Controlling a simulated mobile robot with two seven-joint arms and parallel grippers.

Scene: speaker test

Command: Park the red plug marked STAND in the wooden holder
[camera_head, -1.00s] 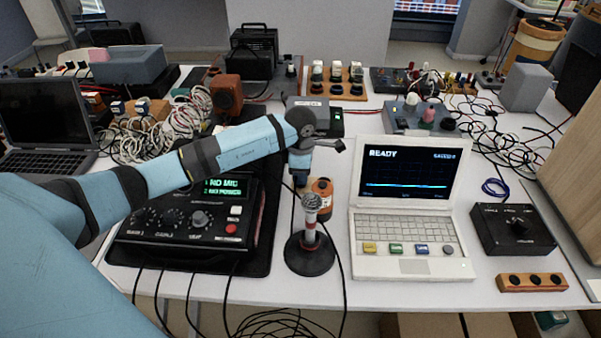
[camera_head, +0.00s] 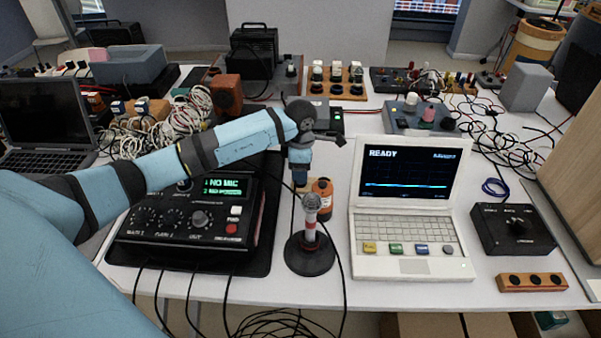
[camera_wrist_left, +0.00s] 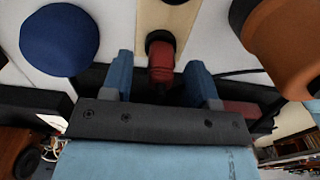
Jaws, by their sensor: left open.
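My left gripper (camera_head: 300,181) points down behind the microphone and beside the orange cylinder. In the left wrist view its fingers (camera_wrist_left: 160,78) stand apart on both sides of a red plug (camera_wrist_left: 162,62). The plug's far end meets a dark ring on a tan strip (camera_wrist_left: 184,22); I cannot tell how deep it sits or read a marking. The plug is hidden in the head view. A wooden holder (camera_head: 532,283) with three dark holes lies at the table's front right, well away from the gripper. My right gripper is out of view.
The microphone on its round base (camera_head: 310,252) stands in front of the gripper. The mixer (camera_head: 190,225), showing NO MIC, is left; the white laptop (camera_head: 412,230), showing READY, is right. A black box (camera_head: 512,230) stands behind the holder. Cables cross the table.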

